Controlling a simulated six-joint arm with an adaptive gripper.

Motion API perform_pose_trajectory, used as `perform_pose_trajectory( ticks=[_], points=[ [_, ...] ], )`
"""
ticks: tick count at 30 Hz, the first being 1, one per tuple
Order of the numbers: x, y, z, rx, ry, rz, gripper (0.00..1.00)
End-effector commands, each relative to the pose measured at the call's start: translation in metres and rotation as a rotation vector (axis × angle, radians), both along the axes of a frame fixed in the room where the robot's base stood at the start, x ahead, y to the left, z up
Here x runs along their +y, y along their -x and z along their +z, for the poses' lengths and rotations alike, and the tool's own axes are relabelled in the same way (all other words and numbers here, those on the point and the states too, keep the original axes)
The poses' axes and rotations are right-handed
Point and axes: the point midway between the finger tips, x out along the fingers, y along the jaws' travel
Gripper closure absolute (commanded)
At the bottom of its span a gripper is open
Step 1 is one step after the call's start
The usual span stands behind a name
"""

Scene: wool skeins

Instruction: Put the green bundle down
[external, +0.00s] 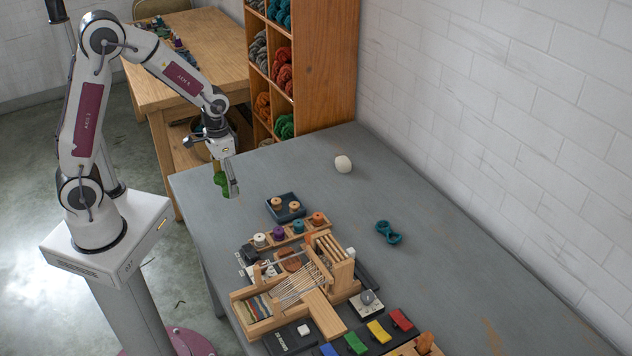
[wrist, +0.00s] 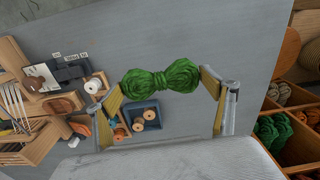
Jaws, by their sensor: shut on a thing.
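The green bundle (wrist: 160,77) is a twisted wool skein, pinched at its middle. My gripper (wrist: 160,88) is shut on it, with a finger at each end of the skein in the wrist view. In the external view my gripper (external: 228,180) holds the green bundle (external: 220,182) near the left edge of the grey table (external: 310,160). It seems to be above the surface; the exact height is hard to tell.
A blue tray (external: 272,212) with wooden spools stands near my gripper. A small loom (external: 262,305) and a spool rack lie further forward. A white ball (external: 343,163) and a teal skein (external: 388,232) lie to the right. A wool shelf (external: 325,70) stands behind. The table's middle is clear.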

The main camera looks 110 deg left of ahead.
Motion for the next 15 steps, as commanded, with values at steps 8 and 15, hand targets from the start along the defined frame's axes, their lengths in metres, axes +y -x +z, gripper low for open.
perform_pose_trajectory(
  ticks=[8,15],
  points=[
    [0.0,0.0,0.0,0.001,0.001,-0.001,0.32],
    [0.0,0.0,-0.012,0.001,0.001,-0.001,0.32]
  ],
)
